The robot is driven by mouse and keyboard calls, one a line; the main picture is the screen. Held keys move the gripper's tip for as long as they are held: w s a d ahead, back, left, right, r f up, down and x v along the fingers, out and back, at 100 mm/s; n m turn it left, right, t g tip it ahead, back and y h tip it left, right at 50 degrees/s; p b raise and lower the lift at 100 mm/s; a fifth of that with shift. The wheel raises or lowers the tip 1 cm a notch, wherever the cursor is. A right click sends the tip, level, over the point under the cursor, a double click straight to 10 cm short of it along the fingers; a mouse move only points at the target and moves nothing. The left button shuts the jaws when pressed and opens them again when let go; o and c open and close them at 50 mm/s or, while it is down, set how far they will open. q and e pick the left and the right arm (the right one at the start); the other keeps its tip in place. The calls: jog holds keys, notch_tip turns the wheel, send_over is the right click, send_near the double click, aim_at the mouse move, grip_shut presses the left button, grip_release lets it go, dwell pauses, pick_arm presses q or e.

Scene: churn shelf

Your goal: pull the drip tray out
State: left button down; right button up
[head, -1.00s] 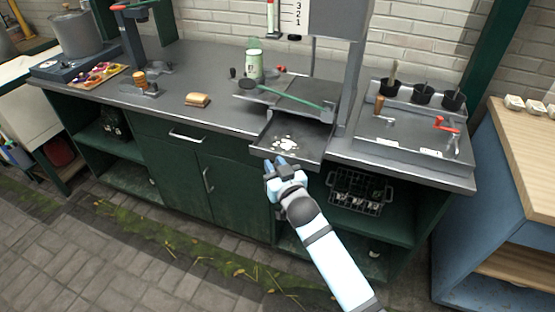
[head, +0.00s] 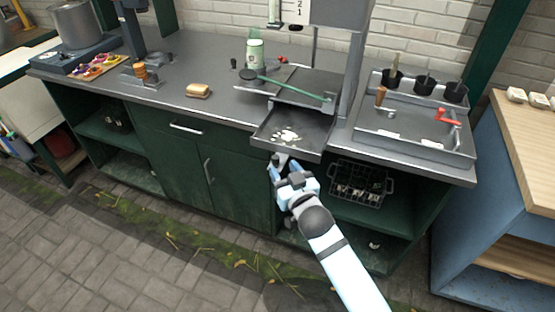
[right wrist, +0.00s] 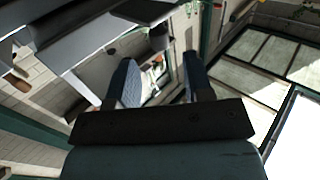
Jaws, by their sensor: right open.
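The drip tray (head: 309,147) is a shallow grey metal tray with a pale spill on its floor. In the head view it juts out past the counter front, under the dispenser. My right gripper (head: 281,165) is just below and in front of the tray's front edge, near its left part. In the right wrist view its two fingers (right wrist: 162,80) are apart with nothing held between them. I cannot tell whether a finger touches the tray. My left gripper is not in view.
A green-handled tool (head: 290,89) lies on the plate above the tray. A wire basket (head: 358,186) sits on the shelf below right.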

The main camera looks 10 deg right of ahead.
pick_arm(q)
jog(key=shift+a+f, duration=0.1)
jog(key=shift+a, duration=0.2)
pick_arm(e)
jog(key=s+d, duration=0.1)
jog(key=s, duration=0.7)
jog(key=shift+d, duration=0.3)
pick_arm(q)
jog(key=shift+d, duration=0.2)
pick_arm(e)
jog(key=shift+s, duration=0.1)
jog(key=s+d+f+g, duration=0.2)
jog(key=s+f+g, duration=0.1)
jog(key=s+f, duration=0.55)
jog(key=s+d+f+g, duration=0.2)
jog(key=s+f+g, duration=0.2)
jog(key=s+f, duration=0.45)
pick_arm(q)
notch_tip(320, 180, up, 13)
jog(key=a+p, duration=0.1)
jog(key=p, duration=1.4)
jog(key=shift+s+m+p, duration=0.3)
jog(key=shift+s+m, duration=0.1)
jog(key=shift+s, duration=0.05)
pick_arm(e)
notch_tip(320, 180, up, 13)
jog(key=shift+s+d+n, duration=0.3)
jog(key=shift+s+n, duration=0.1)
jog(key=shift+s, duration=0.05)
